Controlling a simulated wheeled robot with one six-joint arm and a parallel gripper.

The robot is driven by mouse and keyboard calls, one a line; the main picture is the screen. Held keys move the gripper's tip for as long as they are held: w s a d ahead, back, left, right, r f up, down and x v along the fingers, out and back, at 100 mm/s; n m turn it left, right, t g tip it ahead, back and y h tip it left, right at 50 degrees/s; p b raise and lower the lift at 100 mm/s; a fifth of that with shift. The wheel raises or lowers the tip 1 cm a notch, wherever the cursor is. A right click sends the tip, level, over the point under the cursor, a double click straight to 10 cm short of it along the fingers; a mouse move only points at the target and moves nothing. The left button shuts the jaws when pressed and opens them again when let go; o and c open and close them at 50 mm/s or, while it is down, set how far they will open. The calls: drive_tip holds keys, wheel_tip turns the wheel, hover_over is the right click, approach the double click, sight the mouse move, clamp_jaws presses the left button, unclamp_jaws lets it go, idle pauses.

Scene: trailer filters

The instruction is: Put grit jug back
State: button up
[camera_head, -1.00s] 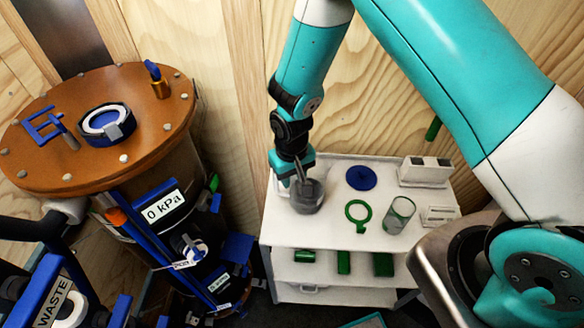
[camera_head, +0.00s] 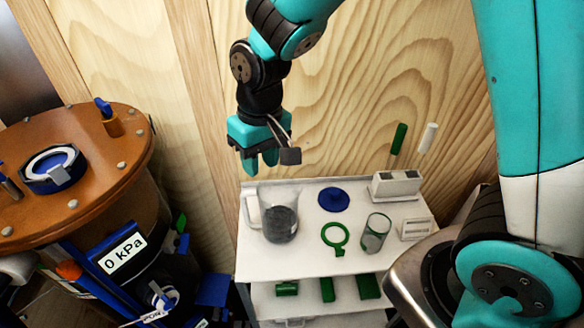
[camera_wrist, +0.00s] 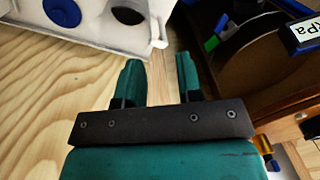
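The grit jug (camera_head: 279,222) is a clear jug with dark grit inside and a pale handle on its left. It stands upright at the left end of the white cart's top shelf (camera_head: 300,262). In the wrist view the white top shelf (camera_wrist: 98,22) shows at the top, with a dark round shape on it that may be the jug's grit. My gripper (camera_head: 261,166) is above and slightly left of the jug, clear of it. In the wrist view its two teal fingers (camera_wrist: 160,80) are apart with nothing between them.
A blue disc (camera_head: 333,199), a green ring (camera_head: 335,236), a clear cup (camera_head: 375,234) and a white holder (camera_head: 396,185) share the shelf. Green items lie on the shelf below. A large brown-lidded vessel (camera_head: 100,160) stands to the left, and a wooden wall is behind.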

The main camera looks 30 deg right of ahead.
drive_tip(key=s+r+n+y, duration=0.1)
drive_tip(key=s+r+n, duration=0.1)
drive_tip(key=s+r, duration=0.3)
drive_tip(key=s+r+n+y, duration=0.2)
drive_tip(key=s+r, duration=0.4)
drive_tip(key=s, duration=0.5)
drive_tip(key=shift+s+d, duration=0.2)
drive_tip(key=shift+s, duration=0.2)
